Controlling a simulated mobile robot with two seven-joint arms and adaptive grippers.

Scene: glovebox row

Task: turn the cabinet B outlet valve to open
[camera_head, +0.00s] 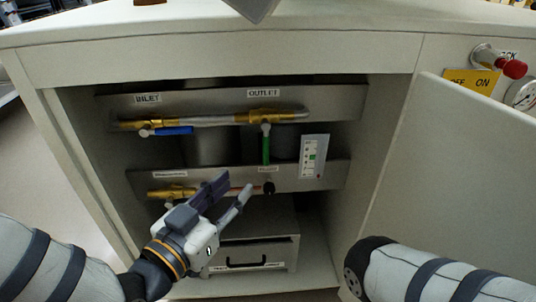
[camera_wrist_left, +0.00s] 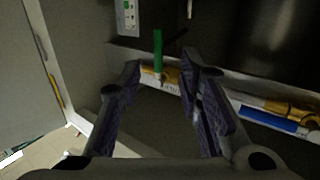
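The outlet valve (camera_head: 264,117) is a brass body on the upper pipe, under the label OUTLET (camera_head: 263,93). Its green handle (camera_head: 266,146) hangs straight down, across the pipe. In the left wrist view the green handle (camera_wrist_left: 157,50) shows beyond the gap between the fingertips. My left gripper (camera_head: 232,190) is open and empty, below and left of the handle in the head view and apart from it. It also shows open in the left wrist view (camera_wrist_left: 163,76). My right arm shows at lower right, but its gripper is out of view.
The inlet valve's blue handle (camera_head: 173,131) lies along the pipe at left. A lower panel carries another brass valve (camera_head: 170,192) and a black knob (camera_head: 268,188). A small indicator panel (camera_head: 314,156) is right of the green handle. The open door (camera_head: 465,190) bounds the right side.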

